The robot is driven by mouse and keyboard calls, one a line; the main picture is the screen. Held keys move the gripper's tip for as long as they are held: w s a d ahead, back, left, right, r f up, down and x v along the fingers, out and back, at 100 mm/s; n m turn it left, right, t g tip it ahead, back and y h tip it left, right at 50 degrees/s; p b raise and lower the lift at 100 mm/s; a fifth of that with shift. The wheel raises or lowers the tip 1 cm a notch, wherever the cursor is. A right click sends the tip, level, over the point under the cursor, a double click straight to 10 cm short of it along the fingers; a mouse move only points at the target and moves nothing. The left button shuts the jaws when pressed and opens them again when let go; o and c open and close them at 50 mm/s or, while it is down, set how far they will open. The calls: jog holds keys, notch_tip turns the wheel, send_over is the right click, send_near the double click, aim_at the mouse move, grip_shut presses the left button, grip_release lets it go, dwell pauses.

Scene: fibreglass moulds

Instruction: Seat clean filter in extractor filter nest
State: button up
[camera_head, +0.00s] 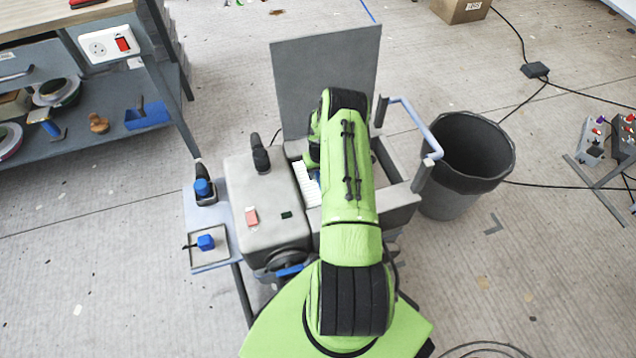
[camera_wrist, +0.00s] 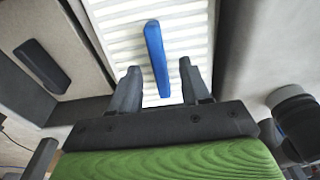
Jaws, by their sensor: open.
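In the wrist view, a white pleated filter (camera_wrist: 185,48) with a blue bar-like grip (camera_wrist: 156,57) lies beyond my gripper (camera_wrist: 158,82). The two dark fingers are apart, and the lower part of the blue grip lies between them without visible contact. In the head view, a strip of the white filter (camera_head: 306,186) shows inside the grey extractor (camera_head: 268,205), just left of my green arm. The extractor's lid (camera_head: 325,75) stands open at the back. My arm hides my gripper and most of the opening in the head view. I cannot tell how deep the filter sits.
A side shelf with blue-topped items (camera_head: 203,188) adjoins the extractor's left. A dark bin (camera_head: 470,150) stands at its right, beside a bluish handle bar (camera_head: 415,125). A workbench (camera_head: 60,35) is at upper left. Cables cross the floor at right.

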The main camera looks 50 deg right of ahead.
grip_shut()
jog(key=shift+r, duration=0.1)
dwell(1.2)
